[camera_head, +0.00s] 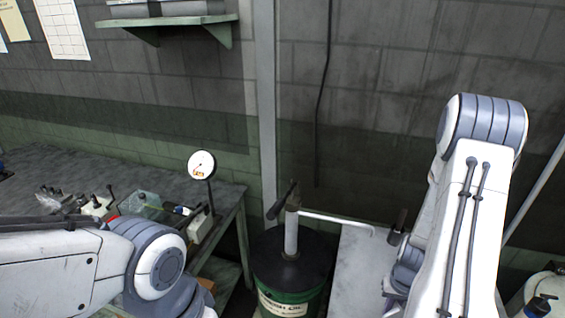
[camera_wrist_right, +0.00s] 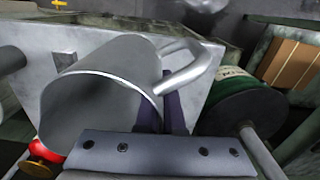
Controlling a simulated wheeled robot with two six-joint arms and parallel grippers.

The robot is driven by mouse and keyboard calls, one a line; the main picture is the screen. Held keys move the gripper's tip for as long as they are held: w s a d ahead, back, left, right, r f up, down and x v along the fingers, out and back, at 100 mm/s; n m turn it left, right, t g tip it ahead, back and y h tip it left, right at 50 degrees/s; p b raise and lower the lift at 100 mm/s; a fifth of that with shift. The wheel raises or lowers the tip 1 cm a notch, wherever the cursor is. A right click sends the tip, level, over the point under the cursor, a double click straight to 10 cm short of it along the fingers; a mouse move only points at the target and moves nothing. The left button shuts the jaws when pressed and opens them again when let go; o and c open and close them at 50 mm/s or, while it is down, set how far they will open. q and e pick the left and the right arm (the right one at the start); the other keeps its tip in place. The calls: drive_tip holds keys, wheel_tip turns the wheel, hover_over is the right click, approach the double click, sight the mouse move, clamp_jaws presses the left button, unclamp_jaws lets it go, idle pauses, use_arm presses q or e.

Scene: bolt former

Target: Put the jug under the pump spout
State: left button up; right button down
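The pump (camera_head: 291,228) stands on a dark-topped green drum (camera_head: 290,305), and its pale spout (camera_head: 335,219) reaches right, with its tip bent down. The grey metal jug (camera_wrist_right: 95,95) fills the left of the right wrist view, its open mouth facing the camera.
A pale table (camera_head: 358,265) stands right of the drum, under the spout tip. A dark upright object (camera_head: 397,225) is near its right side. A cluttered workbench (camera_head: 150,180) with a dial gauge (camera_head: 202,165) is at left. A red and yellow part (camera_wrist_right: 42,152) lies below the jug.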

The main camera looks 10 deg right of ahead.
drive_tip(key=w+a+f+n+b, duration=0.1)
drive_tip(key=w+a+n+b, duration=0.1)
drive_tip(key=w+a, duration=0.3)
drive_tip(key=w+a+f+n+b, duration=0.1)
drive_tip(key=w+a+n+b, duration=0.2)
drive_tip(key=a, duration=1)
drive_tip(key=w, duration=0.3)
drive_tip(key=shift+w+a+f+n, duration=0.2)
drive_tip(key=shift+w+f+n, duration=0.05)
drive_tip(key=shift+n, duration=0.15)
drive_tip(key=shift+a, duration=0.1)
